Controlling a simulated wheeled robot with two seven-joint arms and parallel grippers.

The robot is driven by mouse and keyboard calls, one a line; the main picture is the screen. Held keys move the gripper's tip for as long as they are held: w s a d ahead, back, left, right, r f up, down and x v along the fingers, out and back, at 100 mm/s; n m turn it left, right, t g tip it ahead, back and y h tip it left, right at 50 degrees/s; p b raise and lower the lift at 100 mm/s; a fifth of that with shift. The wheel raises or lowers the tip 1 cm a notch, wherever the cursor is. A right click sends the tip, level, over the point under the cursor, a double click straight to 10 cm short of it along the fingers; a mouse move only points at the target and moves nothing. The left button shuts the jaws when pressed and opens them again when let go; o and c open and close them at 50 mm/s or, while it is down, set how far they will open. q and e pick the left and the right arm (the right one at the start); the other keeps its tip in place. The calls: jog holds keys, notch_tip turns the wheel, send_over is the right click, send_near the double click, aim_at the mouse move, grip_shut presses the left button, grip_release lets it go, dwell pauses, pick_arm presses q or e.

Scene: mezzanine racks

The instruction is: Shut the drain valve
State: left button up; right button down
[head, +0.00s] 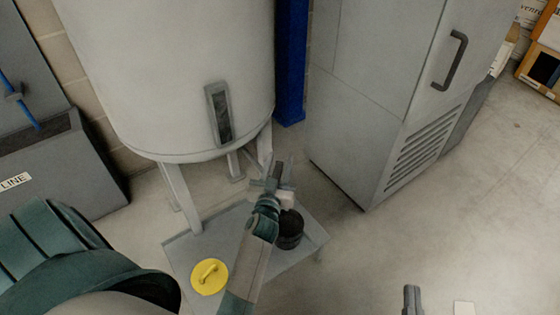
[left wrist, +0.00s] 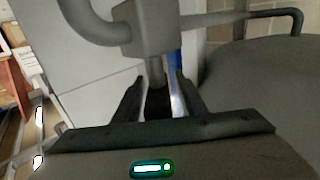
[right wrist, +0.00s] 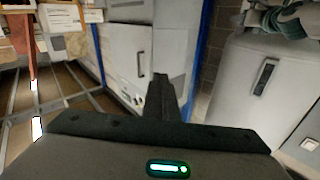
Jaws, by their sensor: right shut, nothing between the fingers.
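The grey drain valve (left wrist: 148,28) shows as a block with a thick bent pipe on its left, a thin bent rod on its right and a short stem pointing down. In the head view it is small and mostly hidden by my left gripper (head: 273,172), below the pale tank (head: 190,70). In the left wrist view the left gripper (left wrist: 157,82) has its fingers apart, with the stem between or just beyond their tips; I cannot tell whether they touch it. My right gripper (head: 412,292) is shut and empty, far right of the valve; it also shows in the right wrist view (right wrist: 160,80).
A black bucket (head: 289,236) stands under the left gripper on a grey floor plate (head: 240,285). A yellow disc with a handle (head: 209,277) lies on it. A grey cabinet (head: 365,110) stands right of the tank, past a blue post (head: 290,60). The floor at right is mostly clear.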

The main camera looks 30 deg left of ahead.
pick_arm(q)
grip_shut()
